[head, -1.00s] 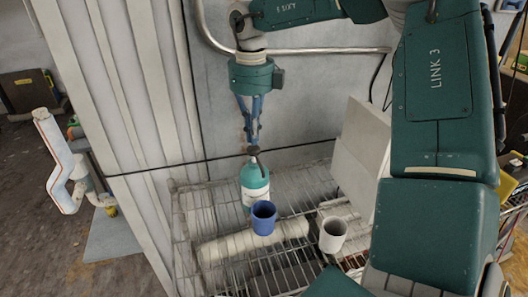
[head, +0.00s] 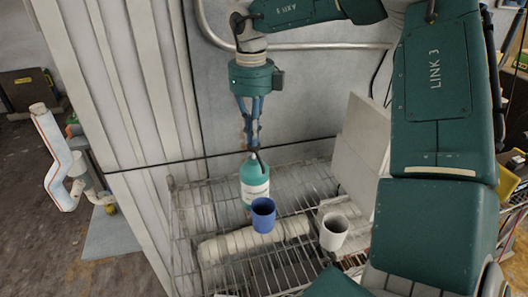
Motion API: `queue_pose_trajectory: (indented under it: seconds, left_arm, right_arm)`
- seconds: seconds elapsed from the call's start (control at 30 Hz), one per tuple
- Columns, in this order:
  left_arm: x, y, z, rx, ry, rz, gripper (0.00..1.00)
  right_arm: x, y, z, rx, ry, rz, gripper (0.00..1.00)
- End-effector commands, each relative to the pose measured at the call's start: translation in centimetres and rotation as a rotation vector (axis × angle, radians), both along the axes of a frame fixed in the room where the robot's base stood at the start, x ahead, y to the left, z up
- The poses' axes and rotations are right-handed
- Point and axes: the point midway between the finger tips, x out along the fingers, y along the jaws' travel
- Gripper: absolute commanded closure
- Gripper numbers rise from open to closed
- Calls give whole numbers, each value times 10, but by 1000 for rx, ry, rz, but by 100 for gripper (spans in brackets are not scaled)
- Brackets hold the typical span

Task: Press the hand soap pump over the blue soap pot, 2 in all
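A teal hand soap bottle (head: 254,183) with a pale label and a dark pump stands on the wire rack. The blue soap pot (head: 263,215) is just in front of it, its open top facing up. My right gripper (head: 251,143) points down over the bottle, its fingers close together and looking shut. The fingertips are at the dark pump head and partly hide it; I cannot tell how far the pump is pressed. No soap can be made out in the pot. My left gripper is not in view.
A white cup (head: 333,232) stands right of the blue pot on the wire rack (head: 190,235). A white panel (head: 361,155) rises behind it. A dark cable crosses behind the bottle. A pale roll-like object (head: 225,246) lies beneath the pot.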

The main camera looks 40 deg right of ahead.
Motion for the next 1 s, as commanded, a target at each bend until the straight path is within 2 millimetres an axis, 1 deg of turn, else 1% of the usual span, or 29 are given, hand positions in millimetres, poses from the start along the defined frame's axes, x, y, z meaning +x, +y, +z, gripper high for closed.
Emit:
queue_pose_trajectory:
  seconds: [0.03,0.53,0.83,1.0]
  left_arm:
    - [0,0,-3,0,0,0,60]
    - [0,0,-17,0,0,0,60]
    - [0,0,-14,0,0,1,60]
    - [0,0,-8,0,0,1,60]
  right_arm:
    - [0,0,-4,0,0,0,100]
    - [-1,0,-22,1,2,0,100]
    - [-1,0,-19,2,5,0,100]
    - [-1,0,-11,2,5,0,100]
